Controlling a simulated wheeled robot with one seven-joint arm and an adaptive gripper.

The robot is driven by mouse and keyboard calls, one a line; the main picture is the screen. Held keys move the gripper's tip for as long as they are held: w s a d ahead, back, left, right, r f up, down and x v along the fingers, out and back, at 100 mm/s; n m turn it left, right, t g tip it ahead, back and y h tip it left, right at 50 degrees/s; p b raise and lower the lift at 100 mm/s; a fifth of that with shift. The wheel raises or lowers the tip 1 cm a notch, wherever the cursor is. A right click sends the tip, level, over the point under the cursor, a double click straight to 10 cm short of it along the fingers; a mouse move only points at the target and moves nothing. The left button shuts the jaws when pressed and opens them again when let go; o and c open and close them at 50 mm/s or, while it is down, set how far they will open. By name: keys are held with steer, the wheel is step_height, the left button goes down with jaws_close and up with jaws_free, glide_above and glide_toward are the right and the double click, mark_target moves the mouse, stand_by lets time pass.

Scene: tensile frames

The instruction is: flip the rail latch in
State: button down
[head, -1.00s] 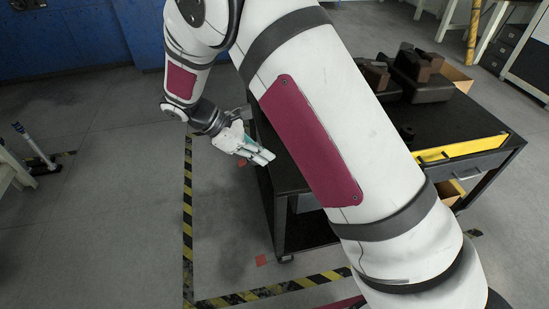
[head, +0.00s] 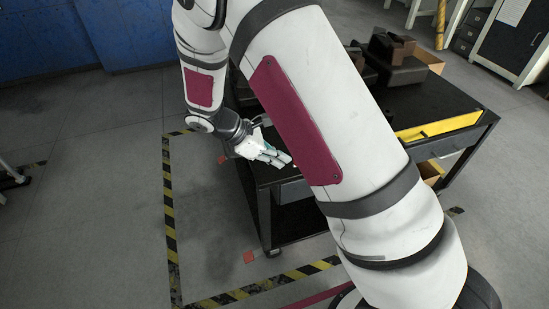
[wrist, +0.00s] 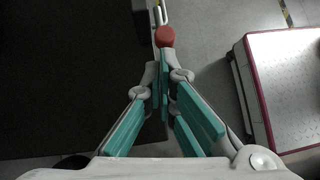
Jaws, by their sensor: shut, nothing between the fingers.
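A rail latch with a round red knob (wrist: 165,37) shows at the top of the wrist view, by the edge of the dark cart top. A pale bar (wrist: 156,14) lies just beyond it. My gripper (wrist: 164,60) is shut and empty, its fingertips just short of the knob in the picture; I cannot tell if they touch. In the head view my gripper (head: 282,159) is at the near left edge of the dark cart (head: 440,102). There the knob cannot be made out, and my arm hides much of that edge.
Dark blocks (head: 395,60) stand at the back of the cart. A yellow rail (head: 440,127) runs along its right front edge. Yellow-black floor tape (head: 170,220) marks the floor to the left, where the floor is clear.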

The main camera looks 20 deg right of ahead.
steer(key=d+p, duration=0.1)
steer(key=d, duration=0.2)
steer(key=shift+d, duration=0.35)
steer(key=a, duration=0.3)
steer(key=a+p, duration=0.1)
steer(key=shift+w+a+r, duration=0.35)
steer(key=shift+w, duration=0.05)
steer(key=s+p+v, duration=0.1)
steer(key=p+v, duration=0.1)
steer(key=v, duration=0.7)
steer(key=shift+w, duration=0.45)
steer(key=shift+r, duration=0.2)
